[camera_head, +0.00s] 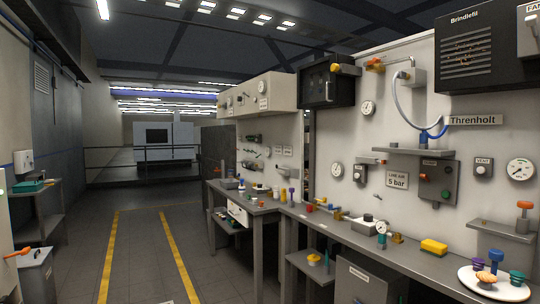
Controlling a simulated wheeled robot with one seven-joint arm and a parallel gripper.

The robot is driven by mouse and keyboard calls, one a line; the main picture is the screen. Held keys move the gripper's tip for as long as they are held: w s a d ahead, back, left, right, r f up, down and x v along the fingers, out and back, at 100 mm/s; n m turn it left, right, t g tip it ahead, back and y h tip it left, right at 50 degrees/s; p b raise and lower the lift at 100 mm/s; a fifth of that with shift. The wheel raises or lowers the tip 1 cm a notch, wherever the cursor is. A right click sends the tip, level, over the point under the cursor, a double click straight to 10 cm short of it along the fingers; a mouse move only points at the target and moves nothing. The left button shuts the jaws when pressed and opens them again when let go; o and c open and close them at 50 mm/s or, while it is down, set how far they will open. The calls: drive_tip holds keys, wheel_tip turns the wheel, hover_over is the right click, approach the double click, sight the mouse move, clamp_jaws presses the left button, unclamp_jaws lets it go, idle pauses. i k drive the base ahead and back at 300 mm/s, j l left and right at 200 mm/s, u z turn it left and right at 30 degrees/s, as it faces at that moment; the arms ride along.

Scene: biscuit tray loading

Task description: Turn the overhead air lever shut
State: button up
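High on the right wall, an orange-handled lever (375,64) sits on a pipe fitting, the likeliest overhead air lever. Its handle looks roughly level, but it is too small to tell its exact angle. A grey block (413,77) to its right bears a pale looped hose (398,105) that runs down to a blue fitting (436,133). Just left of the lever, a yellow-ended fitting (336,67) sticks out beside a dark wall box (326,86). My gripper is not in view.
A long grey bench (345,234) runs below the wall, with small parts, a yellow block (434,247) and a white round plate (492,290) on it. A shelf (412,151) and a control box (437,181) stick out below the hose. The floor between yellow lines (182,268) is clear.

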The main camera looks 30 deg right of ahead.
sight(376, 60)
drive_tip(key=i+z, duration=0.25)
drive_tip(key=i, duration=0.3)
drive_tip(key=i+j+z, duration=0.25)
drive_tip(key=i, duration=0.25)
drive_tip(key=i+j+z, duration=0.25)
drive_tip(key=i, duration=0.3)
drive_tip(key=l, duration=0.1)
